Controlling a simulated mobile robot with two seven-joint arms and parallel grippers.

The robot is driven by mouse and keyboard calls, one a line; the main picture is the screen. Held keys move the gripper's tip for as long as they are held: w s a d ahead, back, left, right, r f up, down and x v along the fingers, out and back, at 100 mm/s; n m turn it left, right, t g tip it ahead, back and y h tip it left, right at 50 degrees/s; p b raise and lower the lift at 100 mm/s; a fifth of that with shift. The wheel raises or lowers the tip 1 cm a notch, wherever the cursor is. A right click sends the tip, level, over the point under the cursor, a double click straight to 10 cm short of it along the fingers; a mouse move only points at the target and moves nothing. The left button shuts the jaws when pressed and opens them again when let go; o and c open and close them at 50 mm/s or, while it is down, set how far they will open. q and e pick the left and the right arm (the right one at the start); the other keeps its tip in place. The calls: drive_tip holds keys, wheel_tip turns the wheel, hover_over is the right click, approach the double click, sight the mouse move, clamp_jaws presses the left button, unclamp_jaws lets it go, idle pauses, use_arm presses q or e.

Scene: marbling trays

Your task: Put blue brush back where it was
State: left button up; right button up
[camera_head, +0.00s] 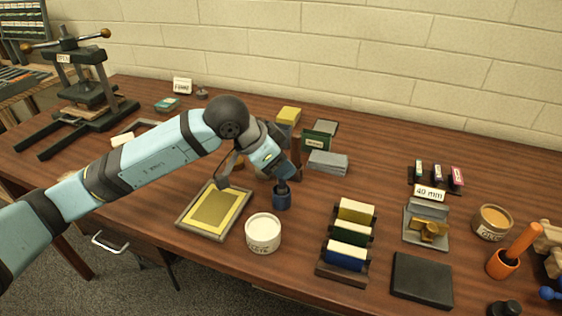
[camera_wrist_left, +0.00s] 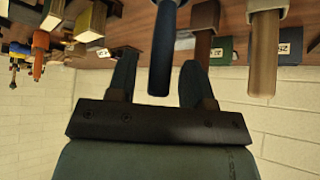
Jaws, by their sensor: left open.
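The blue brush (camera_wrist_left: 162,55) shows in the left wrist view as a dark blue handle. Its free end lies between the two fingers of my left gripper (camera_wrist_left: 158,80), with gaps at both sides. My left gripper is open and holds nothing. In the head view my left gripper (camera_head: 282,182) is just above a small blue cup (camera_head: 281,200). The arm hides most of the handle there, so I cannot tell how the brush sits in the cup.
A white tub (camera_head: 263,234) stands in front. A rack of coloured blocks (camera_head: 327,268) is at the right. An orange brush (camera_head: 521,243) stands in an orange cup farther right. A wooden handle (camera_wrist_left: 263,60) stands close beside the gripper.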

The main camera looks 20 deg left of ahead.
use_arm(q)
drive_tip(key=v, duration=1.1)
drive_tip(key=shift+r, duration=0.2)
drive_tip(key=shift+a, duration=0.15)
